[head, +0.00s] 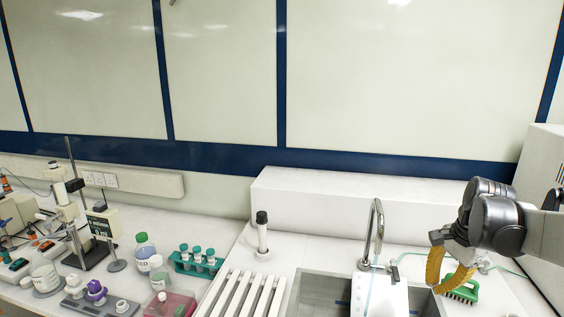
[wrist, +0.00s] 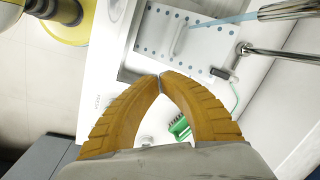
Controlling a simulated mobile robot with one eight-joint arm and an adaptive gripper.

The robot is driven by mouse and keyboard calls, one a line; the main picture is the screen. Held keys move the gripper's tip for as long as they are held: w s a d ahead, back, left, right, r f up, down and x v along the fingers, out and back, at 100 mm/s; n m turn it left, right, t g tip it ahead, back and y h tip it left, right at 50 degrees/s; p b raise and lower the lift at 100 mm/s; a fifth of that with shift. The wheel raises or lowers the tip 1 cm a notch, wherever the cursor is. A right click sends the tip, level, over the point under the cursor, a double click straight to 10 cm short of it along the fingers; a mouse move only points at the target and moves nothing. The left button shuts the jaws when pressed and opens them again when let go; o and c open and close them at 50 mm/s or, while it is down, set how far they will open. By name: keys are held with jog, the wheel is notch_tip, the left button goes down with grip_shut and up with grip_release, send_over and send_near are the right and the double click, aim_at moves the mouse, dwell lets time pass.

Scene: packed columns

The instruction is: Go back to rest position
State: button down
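My gripper (head: 435,283) is at the right in the head view, above the counter by the sink's right side. In the wrist view its two orange ribbed fingers meet at the tips (wrist: 160,76), with nothing held between them. A green brush (head: 462,290) lies on the counter just beyond and below the fingers. Part of the brush (wrist: 180,128) shows through the gap between the fingers in the wrist view.
A sink (head: 318,291) with a curved metal tap (head: 377,225) lies left of my gripper. A white perforated board (wrist: 200,42) is at the sink. A white ribbed rack (head: 243,296), a teal tube rack (head: 197,265) and bottles stand farther left. The air above the counter is clear.

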jog(key=s+a+f+n+t+h+b, duration=0.1)
jog(key=s+a+n+t+b, duration=0.3)
jog(key=s+a+n, duration=1)
jog(key=s+a+f+t, duration=0.1)
jog(key=a, duration=0.4)
jog(key=shift+s+a+f+n+t, duration=0.15)
jog(key=shift+s+f+n+t, duration=0.05)
jog(key=shift+s+n+t, duration=0.1)
